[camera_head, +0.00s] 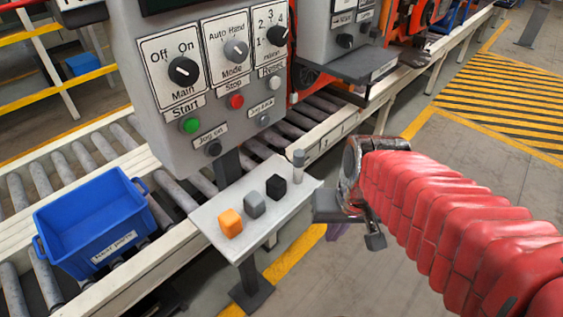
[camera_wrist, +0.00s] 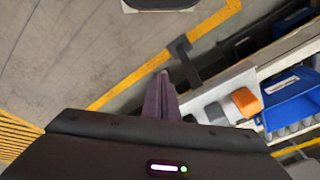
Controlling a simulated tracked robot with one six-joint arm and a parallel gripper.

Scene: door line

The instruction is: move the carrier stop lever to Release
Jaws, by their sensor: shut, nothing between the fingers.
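I cannot make out a carrier stop lever or a Release label in either view. My gripper (camera_head: 336,232) hangs just right of the small shelf in the head view, partly hidden by its own grey body. In the wrist view its narrow purple-grey fingers (camera_wrist: 163,95) are together and empty, with floor and the shelf edge beyond them. The grey control panel (camera_head: 178,134) is up and left of my gripper, apart from it. It carries a Main knob (camera_head: 183,70), a Mode knob (camera_head: 236,50) and a numbered knob (camera_head: 277,35).
The shelf (camera_head: 205,222) bears an orange block (camera_head: 230,223), a grey block (camera_head: 254,205), a black block (camera_head: 276,187) and a grey cylinder (camera_head: 298,166). A blue bin (camera_head: 90,225) sits on the roller conveyor. A second panel stands farther back. Open floor lies right.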

